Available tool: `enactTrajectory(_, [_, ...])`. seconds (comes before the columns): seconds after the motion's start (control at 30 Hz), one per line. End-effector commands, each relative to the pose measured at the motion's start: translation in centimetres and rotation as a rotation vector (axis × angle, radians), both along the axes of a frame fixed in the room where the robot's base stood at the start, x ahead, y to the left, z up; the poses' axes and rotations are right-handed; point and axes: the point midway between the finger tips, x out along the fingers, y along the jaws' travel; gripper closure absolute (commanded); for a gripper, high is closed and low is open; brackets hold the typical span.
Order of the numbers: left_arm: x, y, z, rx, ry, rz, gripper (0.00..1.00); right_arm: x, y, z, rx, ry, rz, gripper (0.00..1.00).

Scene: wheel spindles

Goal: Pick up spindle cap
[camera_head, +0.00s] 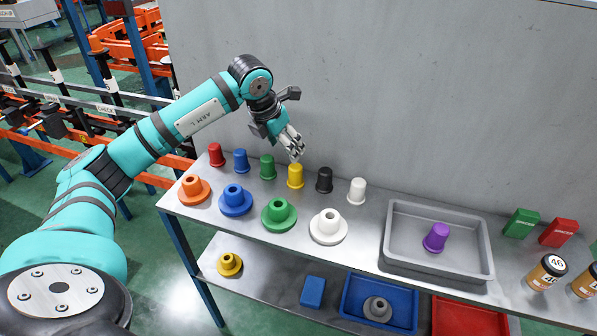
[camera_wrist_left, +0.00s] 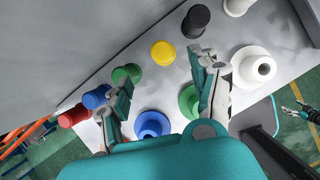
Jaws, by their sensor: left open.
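Upright caps stand in a row on the grey shelf top: red (camera_head: 216,154), blue (camera_head: 240,160), green (camera_head: 267,167), yellow (camera_head: 295,176), black (camera_head: 324,180) and white (camera_head: 357,190). A purple cap (camera_head: 436,237) leans in a grey tray (camera_head: 492,275). My left gripper (camera_head: 295,155) is open and empty, just above the yellow cap. In the left wrist view, the yellow cap (camera_wrist_left: 163,53) lies beyond the gap between the fingers (camera_wrist_left: 165,82), apart from them. A small dark gripper (camera_wrist_left: 295,110), seemingly my right, shows at that view's right edge; its opening is unclear.
Flanged pieces, orange (camera_head: 194,190), blue (camera_head: 236,202), green (camera_head: 279,214) and white (camera_head: 328,228), stand in front of the caps. A grey wall (camera_head: 400,90) rises behind. The lower shelf holds a yellow flanged piece (camera_head: 229,264), a blue bin (camera_head: 345,300) and a red bin (camera_head: 470,318).

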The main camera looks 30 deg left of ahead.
Motion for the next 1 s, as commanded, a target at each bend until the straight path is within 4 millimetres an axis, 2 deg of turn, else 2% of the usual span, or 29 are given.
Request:
enactTrajectory(0.2, [1.5,-0.3,-3.8,-0.003,0.002,-0.001,0.37,0.0,0.0,1.0,0.0,0.0,0.0,0.26])
enactTrajectory(0.47, [2.3,-0.4,-5.6,-0.002,0.001,-0.001,0.37,0.0,0.0,1.5,0.0,0.001,0.0,0.26])
enactTrajectory(0.7, [3.5,-0.6,-8.8,-0.004,0.001,-0.001,0.37,0.0,0.0,2.9,0.0,0.001,-0.001,0.26])
enactTrajectory(0.83, [4.0,-0.7,-9.8,-0.002,0.0,-0.002,0.37,0.0,0.0,3.0,0.0,0.001,-0.001,0.26])
enactTrajectory(1.0, [4.0,-0.7,-10.0,-0.001,-0.001,-0.003,0.37,0.0,0.0,2.9,0.0,0.001,-0.001,0.26])
